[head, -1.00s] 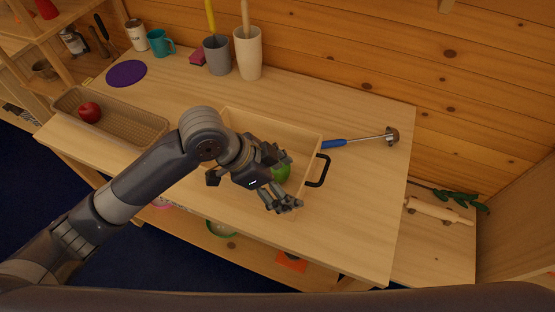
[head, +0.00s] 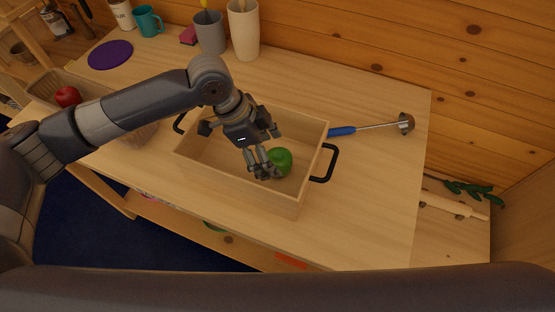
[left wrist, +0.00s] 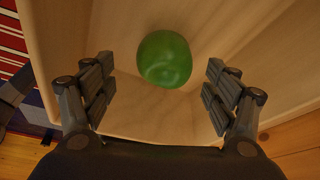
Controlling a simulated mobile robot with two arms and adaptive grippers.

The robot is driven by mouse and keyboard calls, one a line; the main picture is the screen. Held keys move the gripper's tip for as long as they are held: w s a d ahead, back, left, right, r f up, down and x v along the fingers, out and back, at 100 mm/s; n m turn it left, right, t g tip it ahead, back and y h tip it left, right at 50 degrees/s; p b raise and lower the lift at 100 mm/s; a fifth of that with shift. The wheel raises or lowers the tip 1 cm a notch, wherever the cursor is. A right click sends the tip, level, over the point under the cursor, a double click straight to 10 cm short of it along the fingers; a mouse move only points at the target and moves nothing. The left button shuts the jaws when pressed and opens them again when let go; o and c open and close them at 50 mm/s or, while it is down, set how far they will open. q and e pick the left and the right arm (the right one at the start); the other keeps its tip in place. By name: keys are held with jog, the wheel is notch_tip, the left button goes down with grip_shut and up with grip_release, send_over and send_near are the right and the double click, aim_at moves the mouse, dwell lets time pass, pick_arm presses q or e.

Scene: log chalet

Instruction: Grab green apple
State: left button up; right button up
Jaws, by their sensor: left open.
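The green apple (head: 281,160) lies inside a light wooden box (head: 222,171) with black handles on the table. In the left wrist view the apple (left wrist: 164,59) rests on the box floor, ahead of the open fingers and roughly midway between their lines. My left gripper (head: 268,150) reaches into the box from above, beside the apple, and partly covers it in the head view. In the left wrist view the left gripper (left wrist: 160,90) is open with nothing between its fingers. My right gripper is not in view.
A ladle with a blue handle (head: 342,132) lies behind the box on the right. A woven basket (head: 138,136) with a red apple (head: 67,97) stands at the left. Two tall cups (head: 244,30) stand at the back.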

aim_at(273, 157)
pick_arm(q)
jog(key=x, duration=0.2)
jog(key=p+x, duration=0.1)
jog(key=x, duration=0.2)
jog(key=shift+w+a, duration=0.1)
jog(key=shift+w, duration=0.15)
jog(key=shift+f, duration=0.3)
jog(key=c, duration=1.3)
